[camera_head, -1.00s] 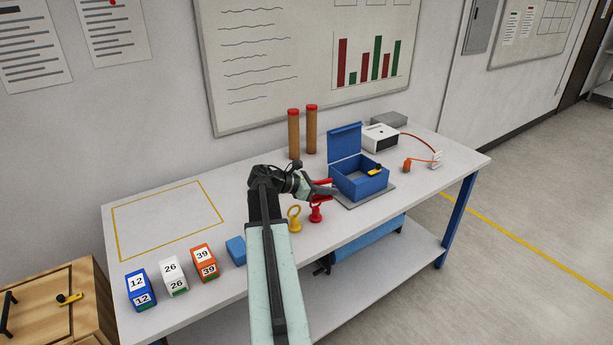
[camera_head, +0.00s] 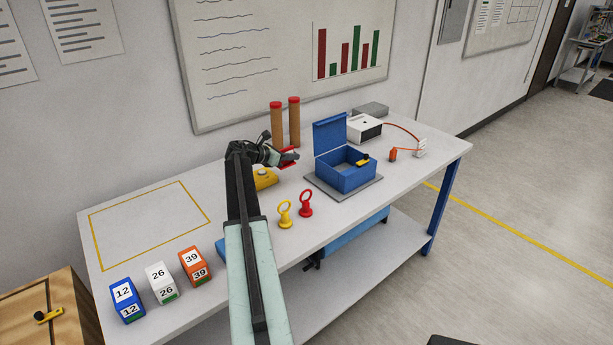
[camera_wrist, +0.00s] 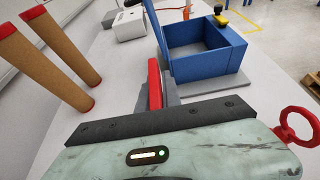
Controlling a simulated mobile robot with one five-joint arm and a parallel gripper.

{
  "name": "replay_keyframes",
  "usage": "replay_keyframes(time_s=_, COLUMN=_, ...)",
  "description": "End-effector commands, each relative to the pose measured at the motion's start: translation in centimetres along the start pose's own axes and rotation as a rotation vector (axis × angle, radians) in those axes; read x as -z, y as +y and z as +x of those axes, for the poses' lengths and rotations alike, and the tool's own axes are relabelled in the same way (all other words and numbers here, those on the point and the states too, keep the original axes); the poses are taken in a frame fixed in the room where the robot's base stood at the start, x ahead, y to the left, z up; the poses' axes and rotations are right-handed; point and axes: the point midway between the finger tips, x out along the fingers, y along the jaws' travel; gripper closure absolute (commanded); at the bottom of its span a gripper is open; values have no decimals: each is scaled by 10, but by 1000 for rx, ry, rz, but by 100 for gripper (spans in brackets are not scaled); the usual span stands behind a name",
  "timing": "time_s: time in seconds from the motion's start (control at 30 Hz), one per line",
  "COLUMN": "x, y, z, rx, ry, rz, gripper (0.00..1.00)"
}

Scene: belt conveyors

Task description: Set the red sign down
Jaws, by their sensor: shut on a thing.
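My gripper (camera_head: 289,156) is above the bench, left of the open blue box. It is shut on a red thing that shows as thin red edges at the jaws; I take it to be the red sign (camera_wrist: 154,84). In the wrist view the sign is a narrow upright red strip just beyond the dark edge of my gripper. Its face is hidden, and I cannot tell whether it touches the bench (camera_head: 335,215).
The blue box (camera_head: 345,179) stands on a grey mat. Two brown posts with red tops (camera_head: 294,122) stand behind my gripper. Red (camera_head: 305,204) and yellow (camera_head: 285,214) ring pieces stand in front. A yellow-outlined area (camera_head: 150,225) at the left is empty.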

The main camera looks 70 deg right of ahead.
Motion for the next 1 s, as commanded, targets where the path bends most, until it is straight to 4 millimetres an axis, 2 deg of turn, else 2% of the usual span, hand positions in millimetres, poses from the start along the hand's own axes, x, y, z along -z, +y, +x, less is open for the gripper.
replay_keyframes(time_s=0.17, x=7, y=1, z=4, rx=-2, ry=0, rz=-1, gripper=100)
replay_keyframes(time_s=0.43, x=58, y=0, z=25, rx=-1, ry=0, rz=0, gripper=100)
replay_keyframes(time_s=0.63, x=60, y=0, z=26, rx=-1, ry=0, rz=0, gripper=100)
replay_keyframes(time_s=0.87, x=94, y=0, z=40, rx=0, ry=0, rz=0, gripper=100)
replay_keyframes(time_s=1.0, x=93, y=0, z=40, rx=0, ry=-1, rz=0, gripper=100)
